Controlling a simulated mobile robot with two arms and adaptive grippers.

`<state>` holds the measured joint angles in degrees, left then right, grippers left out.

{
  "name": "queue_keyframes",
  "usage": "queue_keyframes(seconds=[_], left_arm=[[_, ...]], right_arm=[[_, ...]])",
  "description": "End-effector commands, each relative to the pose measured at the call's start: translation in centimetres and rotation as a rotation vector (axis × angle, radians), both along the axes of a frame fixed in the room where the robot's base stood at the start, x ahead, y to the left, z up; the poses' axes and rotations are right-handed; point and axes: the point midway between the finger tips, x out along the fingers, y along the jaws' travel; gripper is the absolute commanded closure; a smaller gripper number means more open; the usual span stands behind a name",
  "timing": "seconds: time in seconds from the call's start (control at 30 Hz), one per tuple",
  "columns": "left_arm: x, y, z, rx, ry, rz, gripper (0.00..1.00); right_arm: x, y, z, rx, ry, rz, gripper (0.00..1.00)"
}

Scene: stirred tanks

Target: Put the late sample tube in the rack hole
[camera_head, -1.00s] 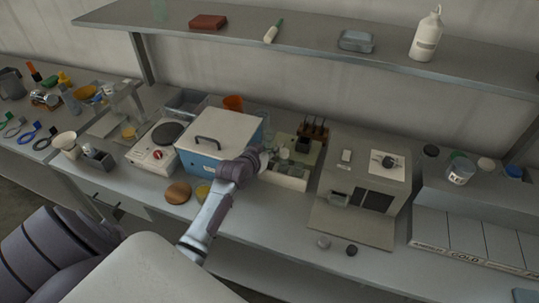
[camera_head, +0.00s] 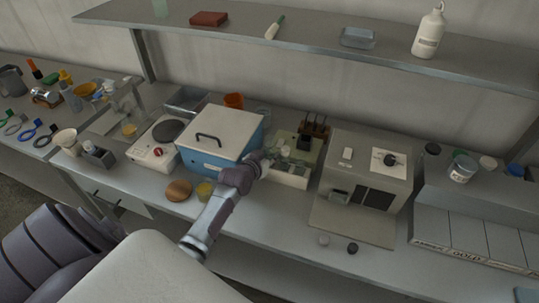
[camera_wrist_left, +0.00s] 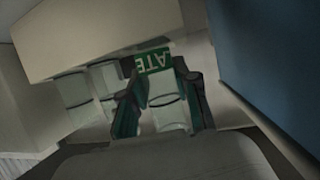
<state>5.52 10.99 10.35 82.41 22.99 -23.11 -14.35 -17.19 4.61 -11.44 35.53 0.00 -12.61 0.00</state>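My left gripper (camera_wrist_left: 163,90) has its fingers on both sides of a clear, pale tube, the late sample tube (camera_wrist_left: 167,112), and appears shut on it. A green label (camera_wrist_left: 152,62) with white letters, "ATE" visible, shows at the fingertips. In the head view my left gripper (camera_head: 268,157) is beside the blue box, over the left part of a pale rack-like unit (camera_head: 290,178). The fingertips and tube are too small to tell there, and the rack hole cannot be made out. My right gripper is not in view.
The blue box (camera_head: 222,140) with a grey lid stands close left of my gripper. A beige instrument (camera_head: 365,175) stands to the right. A dark stand (camera_head: 314,131) is behind. Other clear vessels (camera_wrist_left: 73,92) stand left of the fingers. A shelf (camera_head: 300,38) runs above.

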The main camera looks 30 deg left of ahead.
Motion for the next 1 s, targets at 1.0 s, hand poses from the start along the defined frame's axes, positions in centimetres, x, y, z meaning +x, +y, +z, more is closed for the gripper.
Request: queue_keyframes(seconds=[1.0], left_arm=[[-8.8,-0.9,4.7,0.002,0.001,-0.001,0.60]], right_arm=[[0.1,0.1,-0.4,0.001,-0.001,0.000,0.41]])
